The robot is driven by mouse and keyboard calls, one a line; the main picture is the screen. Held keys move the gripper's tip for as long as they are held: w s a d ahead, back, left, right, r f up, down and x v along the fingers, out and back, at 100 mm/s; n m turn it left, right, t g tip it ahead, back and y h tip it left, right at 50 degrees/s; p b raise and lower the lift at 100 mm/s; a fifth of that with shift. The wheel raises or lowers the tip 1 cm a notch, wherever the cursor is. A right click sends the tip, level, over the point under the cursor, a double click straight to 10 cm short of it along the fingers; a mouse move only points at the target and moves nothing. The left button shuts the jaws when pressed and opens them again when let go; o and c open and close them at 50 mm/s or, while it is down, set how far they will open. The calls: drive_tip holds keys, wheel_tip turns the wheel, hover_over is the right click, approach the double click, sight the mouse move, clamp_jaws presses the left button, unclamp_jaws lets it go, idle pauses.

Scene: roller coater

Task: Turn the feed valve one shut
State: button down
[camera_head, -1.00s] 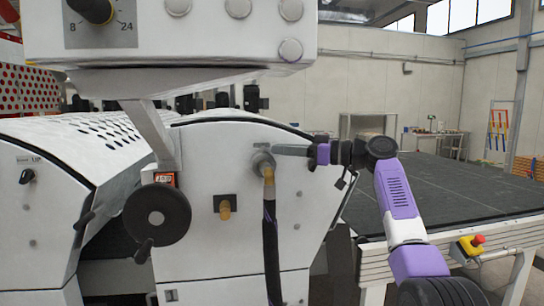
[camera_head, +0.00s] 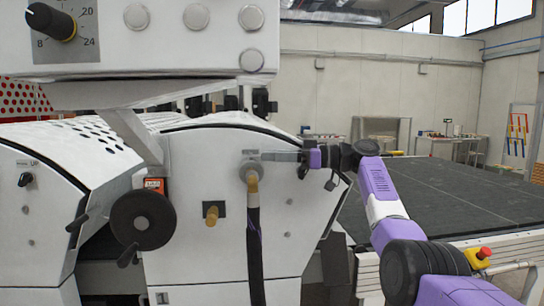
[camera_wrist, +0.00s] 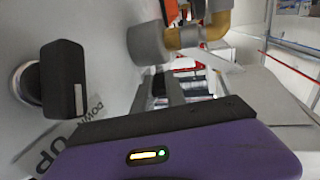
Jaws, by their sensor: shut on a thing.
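The feed valve one (camera_head: 250,172) appears to be the round grey fitting on the white machine side, with a brass elbow and black hose below it. My gripper (camera_head: 272,156) reaches it from the right, its grey fingers level at the fitting. In the wrist view the grey valve body (camera_wrist: 148,43) and brass elbow (camera_wrist: 184,37) are at the top, with a small red part beside them. My gripper (camera_wrist: 188,88) is shut at the valve. The held part is mostly hidden, and the handle's angle cannot be read.
A black handwheel (camera_head: 143,219) and a second brass fitting (camera_head: 212,215) are left of the hose (camera_head: 254,255). A control panel (camera_head: 165,40) overhangs above. A black knob (camera_wrist: 62,80) shows in the wrist view. A dark conveyor bed (camera_head: 440,200) lies to the right.

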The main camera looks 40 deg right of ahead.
drive_tip(key=shift+f, duration=0.15)
drive_tip(key=c, duration=1.4)
unclamp_jaws()
drive_tip(key=shift+o, duration=0.2)
drive_tip(key=b+v, duration=0.1)
drive_tip(key=v, duration=0.6)
drive_tip(key=shift+s+d+b, duration=0.3)
drive_tip(key=shift+b, duration=0.1)
drive_tip(key=shift+c, duration=0.5)
